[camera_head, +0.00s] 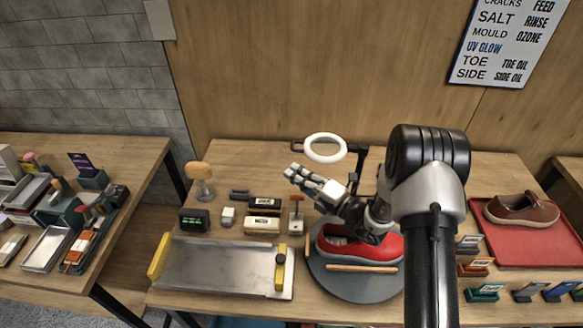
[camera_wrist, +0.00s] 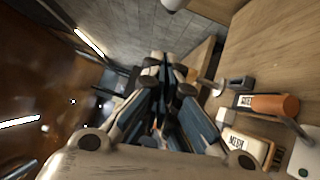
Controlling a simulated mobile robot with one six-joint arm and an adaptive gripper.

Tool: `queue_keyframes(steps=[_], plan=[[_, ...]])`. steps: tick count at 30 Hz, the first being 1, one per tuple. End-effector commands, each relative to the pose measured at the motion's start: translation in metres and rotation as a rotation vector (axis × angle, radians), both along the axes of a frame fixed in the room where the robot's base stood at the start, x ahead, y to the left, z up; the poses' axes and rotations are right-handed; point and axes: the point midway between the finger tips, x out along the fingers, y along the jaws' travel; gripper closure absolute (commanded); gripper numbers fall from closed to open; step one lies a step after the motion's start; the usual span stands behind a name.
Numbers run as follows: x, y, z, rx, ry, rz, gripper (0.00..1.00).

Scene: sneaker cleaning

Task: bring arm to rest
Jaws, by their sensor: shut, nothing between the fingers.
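My gripper (camera_head: 297,176) is raised above the middle of the table, over and left of the red sneaker, with its fingers pointing up and left. Its fingers are shut with nothing between them; they also show in the wrist view (camera_wrist: 160,100). My arm comes in from the front right and partly covers the red sneaker (camera_head: 388,248). The sneaker sits on a dark round turntable (camera_head: 335,284), with a wooden stick (camera_head: 362,268) in front of it.
A metal tray (camera_head: 215,265) with yellow handles lies at the front left. Small blocks and a mushroom-shaped tool (camera_head: 200,178) stand behind it. A white ring lamp (camera_head: 325,148) stands at the back. A brown shoe (camera_head: 520,209) rests on a red mat (camera_head: 490,252) at right.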

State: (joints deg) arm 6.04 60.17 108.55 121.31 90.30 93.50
Motion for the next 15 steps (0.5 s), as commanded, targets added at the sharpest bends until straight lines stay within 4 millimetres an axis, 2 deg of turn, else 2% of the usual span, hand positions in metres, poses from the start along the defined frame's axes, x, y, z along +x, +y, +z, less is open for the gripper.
queue_keyframes(steps=[1,6,10,15], plan=[[-0.010,-0.011,0.000,0.001,0.005,-0.005,1.00],[-0.039,-0.036,-0.004,0.002,0.005,-0.006,1.00],[-0.057,-0.050,-0.007,0.001,0.003,-0.003,1.00],[-0.069,-0.061,-0.009,0.001,0.001,-0.002,1.00]])
